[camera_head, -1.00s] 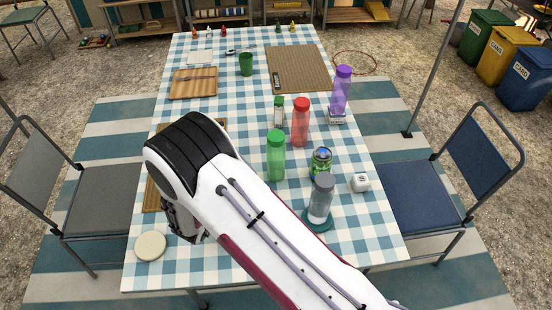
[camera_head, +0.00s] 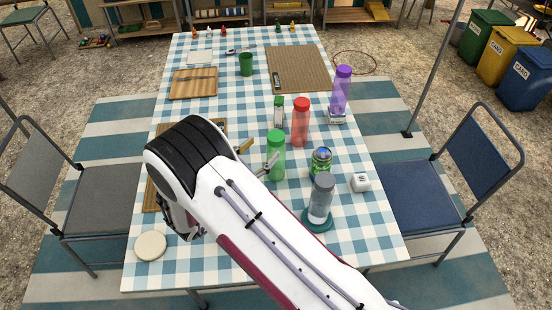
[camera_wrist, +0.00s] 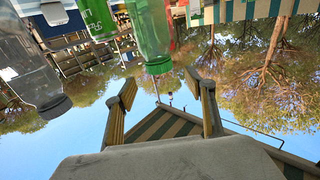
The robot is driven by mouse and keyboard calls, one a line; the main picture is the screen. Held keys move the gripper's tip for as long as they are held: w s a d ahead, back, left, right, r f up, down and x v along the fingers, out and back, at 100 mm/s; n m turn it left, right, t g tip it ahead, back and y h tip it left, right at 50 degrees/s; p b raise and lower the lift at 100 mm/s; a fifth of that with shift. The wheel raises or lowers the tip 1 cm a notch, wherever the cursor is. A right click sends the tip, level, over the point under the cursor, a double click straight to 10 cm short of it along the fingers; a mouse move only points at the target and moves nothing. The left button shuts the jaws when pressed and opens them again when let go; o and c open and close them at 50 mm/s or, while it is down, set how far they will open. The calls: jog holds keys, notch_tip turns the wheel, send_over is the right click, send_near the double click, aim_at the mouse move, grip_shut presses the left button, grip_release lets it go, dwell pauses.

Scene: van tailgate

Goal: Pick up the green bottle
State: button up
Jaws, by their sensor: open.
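The green bottle (camera_head: 276,160) stands upright on the checked tablecloth, left of a can. In the upside-down wrist view the green bottle (camera_wrist: 150,30) is just beyond the fingertips, with its cap near the gap between them. My gripper (camera_head: 257,155) is open and empty at the left of the bottle. In the head view one fingertip overlaps the bottle's left edge; I cannot tell whether it touches. The open fingers also show in the wrist view, with my gripper (camera_wrist: 160,82) spread on both sides of the gap.
A red bottle (camera_head: 300,122) stands behind the green one. The can (camera_head: 321,161) and a grey bottle (camera_head: 320,197) on a teal coaster stand to its right. A small white stand with a green top (camera_head: 279,112) is behind. A cutting board lies partly under my arm.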

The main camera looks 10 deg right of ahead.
aim_at(270, 142)
jog(key=shift+x, duration=1.3)
jog(key=shift+d, duration=0.1)
jog(key=shift+x, duration=2.55)
jog(key=shift+f, duration=0.15)
grip_shut()
